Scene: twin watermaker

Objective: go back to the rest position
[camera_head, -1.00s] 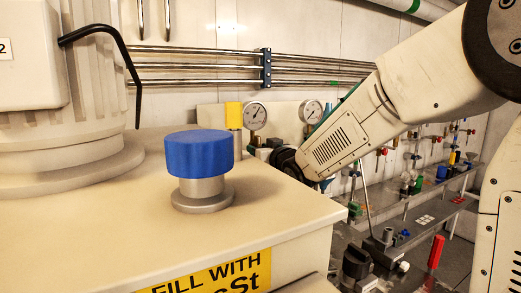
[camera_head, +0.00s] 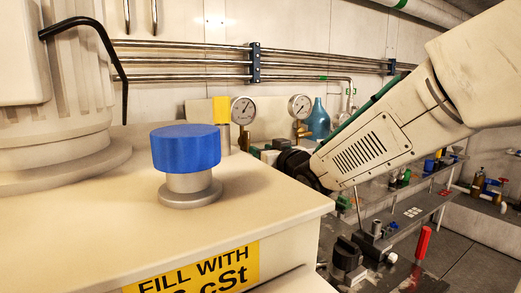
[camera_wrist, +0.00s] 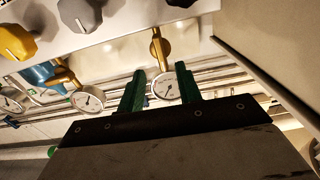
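My gripper (camera_wrist: 160,84) shows in the wrist view as two green fingers standing apart, with nothing between them but a view of a gauge behind. In the head view my pale arm reaches in from the upper right, its dark wrist end low beside the right edge of the cream tank (camera_head: 270,200). The tank carries a blue cap (camera_head: 186,148) on a grey neck and a yellow "FILL WITH" label (camera_head: 195,272).
Two round gauges (camera_head: 243,110) (camera_head: 299,106) and a yellow fitting (camera_head: 221,110) stand behind the tank. A blue bottle (camera_head: 318,120) is behind my arm. Metal pipes (camera_head: 180,60) run along the wall. A valve bench (camera_head: 410,212) lies right. In the wrist view, yellow and grey knobs (camera_wrist: 17,42) (camera_wrist: 80,14) are close above.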

